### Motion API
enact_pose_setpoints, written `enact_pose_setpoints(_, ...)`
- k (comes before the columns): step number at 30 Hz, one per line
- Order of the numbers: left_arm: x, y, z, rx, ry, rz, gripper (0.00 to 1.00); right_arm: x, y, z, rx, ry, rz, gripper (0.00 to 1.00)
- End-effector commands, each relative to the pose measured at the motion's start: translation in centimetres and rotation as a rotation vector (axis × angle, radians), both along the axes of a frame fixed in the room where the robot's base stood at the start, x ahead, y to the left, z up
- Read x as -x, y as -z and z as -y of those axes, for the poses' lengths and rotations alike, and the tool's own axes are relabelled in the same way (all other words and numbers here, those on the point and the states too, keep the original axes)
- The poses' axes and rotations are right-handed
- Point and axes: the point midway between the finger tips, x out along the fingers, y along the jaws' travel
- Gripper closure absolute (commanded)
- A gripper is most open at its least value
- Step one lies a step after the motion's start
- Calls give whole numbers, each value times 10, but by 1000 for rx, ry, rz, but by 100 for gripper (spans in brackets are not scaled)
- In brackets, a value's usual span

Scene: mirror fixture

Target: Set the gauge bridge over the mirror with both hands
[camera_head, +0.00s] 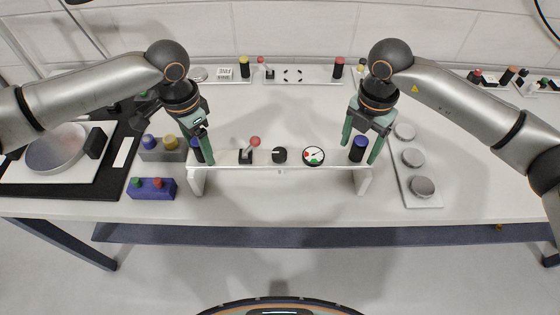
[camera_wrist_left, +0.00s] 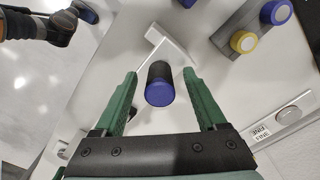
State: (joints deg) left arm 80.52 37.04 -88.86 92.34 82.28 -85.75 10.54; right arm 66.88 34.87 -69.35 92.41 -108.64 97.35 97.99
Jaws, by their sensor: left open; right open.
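The white gauge bridge (camera_head: 250,166) stands on the front of the table. It carries a round dial gauge (camera_head: 313,156), a black knob and a red-tipped lever. A blue-capped black post rises at each end. My left gripper (camera_head: 201,154) is open around the left post (camera_head: 197,152); in the left wrist view this post (camera_wrist_left: 160,88) sits between the fingers with gaps on both sides. My right gripper (camera_head: 360,151) is open, its fingers on either side of the right post (camera_head: 358,149). A round grey disc (camera_head: 55,152), apparently the mirror, lies on a white plate at the far left.
A grey block (camera_head: 160,157) with blue and yellow knobs and a blue block (camera_head: 152,196) stand left of the bridge. A plate with several round discs (camera_head: 413,158) lies to the right. Panels with knobs line the back. The table's middle is clear.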

Motion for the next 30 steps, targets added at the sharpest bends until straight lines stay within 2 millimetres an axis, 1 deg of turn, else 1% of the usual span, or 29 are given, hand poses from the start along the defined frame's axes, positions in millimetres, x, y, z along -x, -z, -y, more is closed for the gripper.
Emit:
enact_pose_setpoints(9,0,2,0,0,0,0,26,0,3,0,0,-1,0,26)
enact_pose_setpoints(10,0,2,0,0,0,0,28,0,3,0,0,-1,0,28)
enact_pose_setpoints(27,0,2,0,-1,0,1,92,0,2,0,0,-1,0,92)
enact_pose_setpoints(29,0,2,0,-1,0,1,98,0,2,0,0,-1,0,98)
enact_pose_setpoints(30,0,2,0,-1,0,1,100,0,2,0,0,-1,0,100)
